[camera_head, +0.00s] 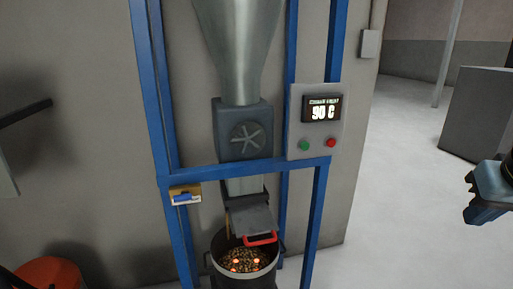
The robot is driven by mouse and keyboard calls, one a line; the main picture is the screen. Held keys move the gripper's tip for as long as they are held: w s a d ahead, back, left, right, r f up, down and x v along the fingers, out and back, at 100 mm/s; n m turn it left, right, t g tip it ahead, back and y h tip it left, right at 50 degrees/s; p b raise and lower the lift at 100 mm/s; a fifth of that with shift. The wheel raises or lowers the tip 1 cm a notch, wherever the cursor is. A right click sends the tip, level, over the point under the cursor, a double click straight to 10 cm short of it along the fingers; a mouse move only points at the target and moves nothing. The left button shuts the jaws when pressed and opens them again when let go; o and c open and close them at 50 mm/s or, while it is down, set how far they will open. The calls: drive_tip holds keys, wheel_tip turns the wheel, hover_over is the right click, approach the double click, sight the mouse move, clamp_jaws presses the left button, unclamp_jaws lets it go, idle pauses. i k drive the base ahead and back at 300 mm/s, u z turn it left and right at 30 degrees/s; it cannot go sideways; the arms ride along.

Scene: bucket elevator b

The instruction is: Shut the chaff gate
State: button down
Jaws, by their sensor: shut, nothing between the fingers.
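The chaff gate looks to be the grey flap (252,219) with a red handle (262,240) at the lower end of the chute. It slopes out and down from the chute, over the bucket, so it looks open. My gripper (469,197) is at the right edge of the picture, well to the right of the flap and the blue frame. It is shut and touches nothing. Part of my arm is cut off by the picture's edge.
A dark bucket (215,273) with grain and orange glowing spots stands below the flap. Blue frame posts (318,215) and a crossbar surround the chute. A control box (299,145) reads about 90 C. An orange-red bucket (50,272) is lower left.

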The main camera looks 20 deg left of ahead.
sight(255, 218)
drive_tip(key=u, duration=0.8)
drive_tip(key=k, duration=1)
drive_tip(key=u, duration=0.3)
drive_tip(key=i, duration=1)
drive_tip(key=z, duration=0.05)
